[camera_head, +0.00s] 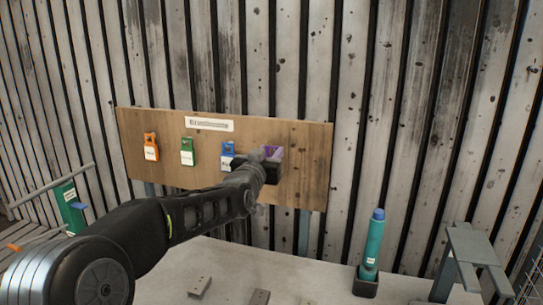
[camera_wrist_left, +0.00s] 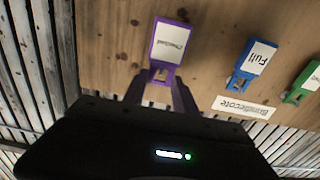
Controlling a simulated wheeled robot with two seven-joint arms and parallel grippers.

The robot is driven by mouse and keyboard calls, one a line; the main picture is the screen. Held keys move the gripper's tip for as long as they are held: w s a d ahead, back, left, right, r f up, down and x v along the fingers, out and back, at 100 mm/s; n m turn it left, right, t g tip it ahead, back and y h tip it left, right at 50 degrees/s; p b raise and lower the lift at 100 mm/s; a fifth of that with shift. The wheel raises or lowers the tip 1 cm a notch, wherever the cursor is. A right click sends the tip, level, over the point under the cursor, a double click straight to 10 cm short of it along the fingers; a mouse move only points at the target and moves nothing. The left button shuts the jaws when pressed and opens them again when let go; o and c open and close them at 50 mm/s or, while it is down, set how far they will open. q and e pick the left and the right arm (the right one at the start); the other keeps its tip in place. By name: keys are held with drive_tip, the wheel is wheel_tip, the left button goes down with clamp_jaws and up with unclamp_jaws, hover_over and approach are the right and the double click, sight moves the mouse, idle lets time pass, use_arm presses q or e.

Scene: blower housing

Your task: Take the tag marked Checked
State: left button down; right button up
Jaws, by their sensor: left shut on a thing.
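The purple tag (camera_head: 273,151) hangs at the right end of the row on the wooden board. In the left wrist view the purple tag (camera_wrist_left: 166,62) appears upside down, with a white label that seems to read Checked. My left gripper (camera_head: 266,158) is at the board and partly hides the tag in the head view. In the left wrist view my left gripper (camera_wrist_left: 160,84) has its fingers on either side of the tag's narrow end, shut on it. My right gripper is in neither view.
The wooden board (camera_head: 305,175) also holds a blue tag (camera_head: 228,149), marked Full, a green tag (camera_head: 187,146), an orange tag (camera_head: 151,141) and a white title strip (camera_head: 209,124). A teal cylinder (camera_head: 373,242) stands upright in a dark holder at the right, beside a grey bracket (camera_head: 470,245).

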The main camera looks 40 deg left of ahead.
use_arm(q)
drive_tip(key=shift+b+v, duration=1.25)
drive_tip(key=shift+v, duration=0.85)
drive_tip(key=shift+s, duration=0.1)
drive_tip(key=b+v, duration=0.4)
drive_tip(key=v, duration=0.3)
drive_tip(key=shift+s+d, duration=0.25)
drive_tip(key=shift+s, duration=0.1)
